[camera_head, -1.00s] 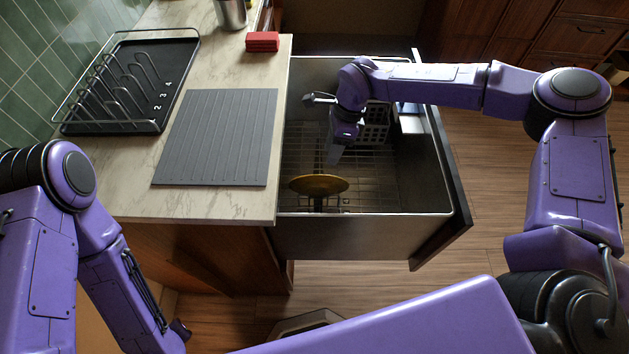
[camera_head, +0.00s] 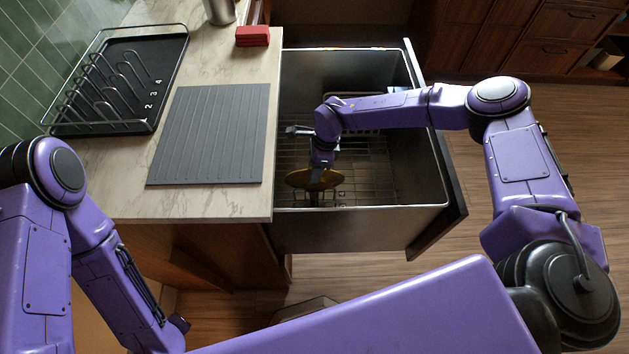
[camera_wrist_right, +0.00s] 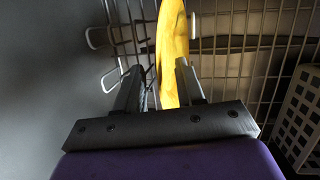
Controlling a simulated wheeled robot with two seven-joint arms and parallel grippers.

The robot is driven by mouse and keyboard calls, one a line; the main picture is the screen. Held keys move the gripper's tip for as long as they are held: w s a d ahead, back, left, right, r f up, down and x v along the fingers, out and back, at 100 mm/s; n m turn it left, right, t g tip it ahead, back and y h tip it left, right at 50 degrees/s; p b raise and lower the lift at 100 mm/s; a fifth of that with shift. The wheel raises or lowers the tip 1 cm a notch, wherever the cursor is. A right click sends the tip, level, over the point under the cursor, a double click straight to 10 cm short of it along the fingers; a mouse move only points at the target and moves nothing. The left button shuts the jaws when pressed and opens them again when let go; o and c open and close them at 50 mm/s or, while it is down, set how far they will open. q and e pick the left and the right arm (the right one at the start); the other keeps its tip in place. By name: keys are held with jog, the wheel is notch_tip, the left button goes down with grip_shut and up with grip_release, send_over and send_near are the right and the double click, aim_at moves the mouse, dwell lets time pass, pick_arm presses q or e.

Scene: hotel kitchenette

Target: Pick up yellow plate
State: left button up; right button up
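The yellow plate (camera_head: 300,179) stands in the wire rack inside the pulled-out drawer. In the right wrist view the plate (camera_wrist_right: 172,45) shows nearly edge-on, upright. My right gripper (camera_head: 320,178) reaches down into the drawer at the plate. In the right wrist view its two dark fingers (camera_wrist_right: 158,82) are apart, with the plate's edge running between them. I see a gap at the left finger, so the grip does not look closed. My left arm is at the left of the head view, and its fingertips are not clearly visible.
The drawer's metal walls (camera_head: 362,222) surround the gripper. A grey basket (camera_wrist_right: 302,115) is at the right in the wrist view. On the counter are a black numbered rack (camera_head: 150,60), a grey ribbed mat (camera_head: 210,135), red blocks (camera_head: 252,36) and a metal canister (camera_head: 219,10).

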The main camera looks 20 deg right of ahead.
grip_shut()
dwell(1.4)
